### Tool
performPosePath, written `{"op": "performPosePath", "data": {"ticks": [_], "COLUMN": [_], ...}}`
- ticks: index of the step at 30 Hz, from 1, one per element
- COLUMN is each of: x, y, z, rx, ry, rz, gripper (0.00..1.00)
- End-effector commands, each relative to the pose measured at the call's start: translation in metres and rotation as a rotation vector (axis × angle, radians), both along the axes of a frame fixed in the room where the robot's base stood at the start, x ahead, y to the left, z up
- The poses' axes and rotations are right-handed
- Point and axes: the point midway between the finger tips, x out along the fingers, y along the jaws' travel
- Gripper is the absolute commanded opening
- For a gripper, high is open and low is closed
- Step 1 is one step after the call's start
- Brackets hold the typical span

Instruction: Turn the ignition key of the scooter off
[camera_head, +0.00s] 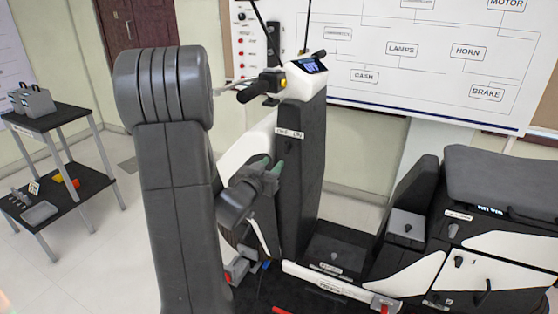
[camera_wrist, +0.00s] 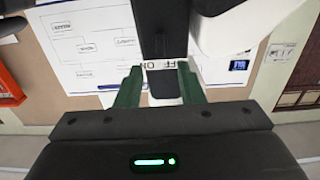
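The scooter's dark front column (camera_head: 305,150) stands in the middle of the head view, with a white OFF/ON label (camera_head: 289,132) on its near face. The label also shows in the wrist view (camera_wrist: 160,65), partly covered. My gripper (camera_head: 272,164), with green fingers, is at the column just below the label. In the wrist view my gripper (camera_wrist: 160,70) has its fingers spread apart on either side of the label and the dark column. I cannot make out the ignition key; it may be hidden by the fingers or lost against the dark column.
Above are the handlebar grip (camera_head: 252,92) and a lit display (camera_head: 308,66). The scooter seat (camera_head: 500,180) and side panels are at right. A wiring board (camera_head: 420,60) stands behind. A small shelf table (camera_head: 50,118) is at left, with open floor between it and my arm.

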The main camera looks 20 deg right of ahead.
Motion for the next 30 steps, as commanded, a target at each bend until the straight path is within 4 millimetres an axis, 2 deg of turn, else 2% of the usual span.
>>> {"op": "performPosePath", "data": {"ticks": [1,6,12,23,30], "x": [-0.006,-0.023,-0.030,-0.028,-0.009], "y": [0.009,0.028,0.035,0.033,0.009], "z": [-0.001,0.000,0.000,0.000,0.001], "rx": [0.001,0.001,0.001,0.001,0.000], "ry": [-0.001,-0.002,0.001,0.001,0.000], "rz": [0.003,0.002,0.000,-0.001,-0.003], "gripper": [0.35,0.35,0.35,0.35,0.35]}}
